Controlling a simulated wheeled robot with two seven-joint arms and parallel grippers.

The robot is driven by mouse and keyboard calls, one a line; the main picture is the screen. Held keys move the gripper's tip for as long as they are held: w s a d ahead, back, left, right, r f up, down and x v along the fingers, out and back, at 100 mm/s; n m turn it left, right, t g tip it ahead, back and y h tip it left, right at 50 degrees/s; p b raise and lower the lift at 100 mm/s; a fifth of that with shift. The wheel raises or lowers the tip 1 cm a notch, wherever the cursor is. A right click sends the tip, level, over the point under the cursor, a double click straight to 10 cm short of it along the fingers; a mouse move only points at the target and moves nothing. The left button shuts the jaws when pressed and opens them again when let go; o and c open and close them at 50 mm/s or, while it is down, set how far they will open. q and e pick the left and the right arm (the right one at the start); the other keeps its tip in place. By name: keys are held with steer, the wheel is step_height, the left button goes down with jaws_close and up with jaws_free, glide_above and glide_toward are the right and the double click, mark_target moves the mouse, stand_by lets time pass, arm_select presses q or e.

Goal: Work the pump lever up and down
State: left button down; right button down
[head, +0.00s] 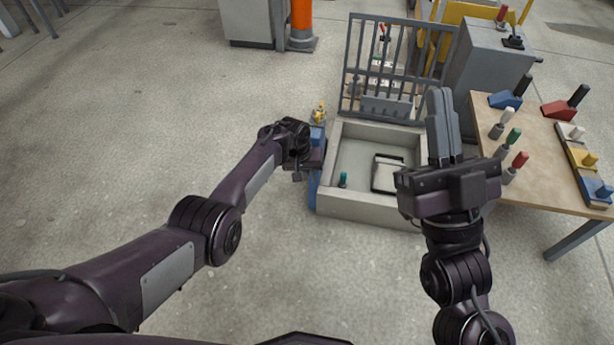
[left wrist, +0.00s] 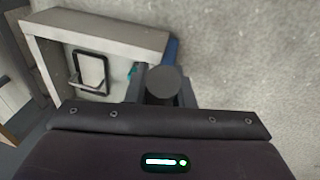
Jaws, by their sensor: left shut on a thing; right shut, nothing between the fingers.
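My left gripper (head: 312,157) is at the left side of the grey panel mould (head: 358,211), next to a blue part (head: 313,192) on its outer side. In the left wrist view a dark, round-ended grip (left wrist: 166,82) stands between the fingers, and the gripper is shut on it; I take it for the pump lever. The rest of the lever is hidden by the gripper and wrist. My right gripper (head: 440,105) is shut and empty, pointing up in front of the mould's right side.
A black-framed panel (head: 388,174) and a small green-topped peg (head: 343,180) are in the mould. A barred gate (head: 352,70) stands behind it. A wooden table (head: 540,185) with coloured handles is at right. The floor at left is clear.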

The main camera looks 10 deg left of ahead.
arm_select(q)
steer(key=shift+r, duration=0.1)
steer(key=shift+w, duration=0.1)
steer(key=c, duration=1.3)
jaws_free()
steer(key=shift+o, duration=0.2)
